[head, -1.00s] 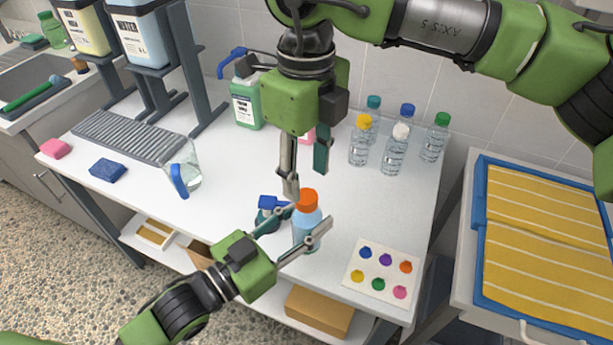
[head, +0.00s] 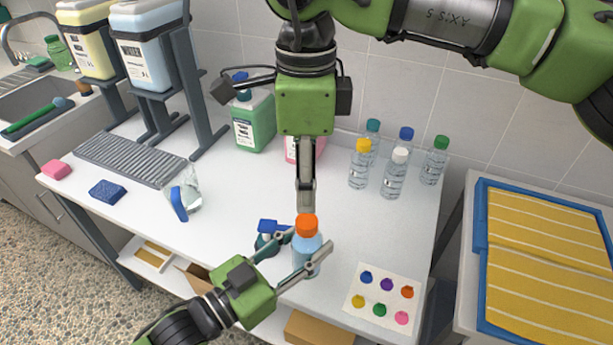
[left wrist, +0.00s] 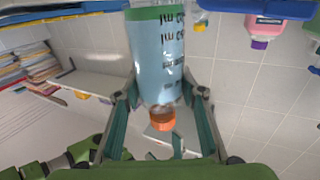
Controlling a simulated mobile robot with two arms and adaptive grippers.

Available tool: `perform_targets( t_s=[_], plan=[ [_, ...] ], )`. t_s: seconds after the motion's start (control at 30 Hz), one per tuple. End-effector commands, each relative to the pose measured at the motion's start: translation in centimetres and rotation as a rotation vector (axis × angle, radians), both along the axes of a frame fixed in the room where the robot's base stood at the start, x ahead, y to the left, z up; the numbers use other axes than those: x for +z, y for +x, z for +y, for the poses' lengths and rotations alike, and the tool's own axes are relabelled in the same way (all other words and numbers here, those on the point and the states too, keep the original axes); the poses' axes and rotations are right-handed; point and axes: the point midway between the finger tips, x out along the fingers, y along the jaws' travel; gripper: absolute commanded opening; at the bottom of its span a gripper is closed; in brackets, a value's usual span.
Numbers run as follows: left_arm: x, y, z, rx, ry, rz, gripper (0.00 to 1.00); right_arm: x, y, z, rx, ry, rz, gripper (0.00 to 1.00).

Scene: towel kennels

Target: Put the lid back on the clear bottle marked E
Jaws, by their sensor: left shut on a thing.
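A clear bottle of light-blue liquid (head: 307,262) stands upright near the table's front edge, with an orange lid (head: 307,222) at its top. My left gripper (head: 312,240) is shut on this bottle, one finger on each side. The left wrist view shows the bottle (left wrist: 157,60) upside down, with dark lettering; I cannot read an E. The orange lid (left wrist: 161,122) is at its neck there; I cannot tell how tightly it sits. My right gripper (head: 305,208) points down directly over the lid, its tips at or just behind it. Its fingers are edge-on, so their opening is hidden.
Several capped clear bottles (head: 393,177) stand at the back right. A card with coloured dots (head: 384,298) lies at the front right.

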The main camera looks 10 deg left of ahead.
Motion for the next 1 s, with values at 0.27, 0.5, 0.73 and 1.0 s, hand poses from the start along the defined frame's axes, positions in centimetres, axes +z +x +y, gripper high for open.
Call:
perform_targets(
  t_s=[0.27,0.5,0.73,1.0],
  plan=[
    [0.1,0.0,0.0,0.0,-0.002,-0.002,0.0,-0.1,0.0,0.0,-0.001,-0.001,0.001,0.39],
    [0.1,0.0,0.0,0.0,-0.002,-0.002,0.0,-2.5,-0.1,-0.1,-0.002,-0.002,0.004,0.39],
    [0.1,0.0,0.0,0.0,-0.002,-0.002,0.0,-6.0,-0.1,-0.1,-0.002,-0.002,0.002,0.39],
    [0.1,0.0,0.0,0.0,-0.002,-0.002,0.0,-8.0,0.0,-0.1,-0.003,0.0,0.001,0.39]
  ],
)
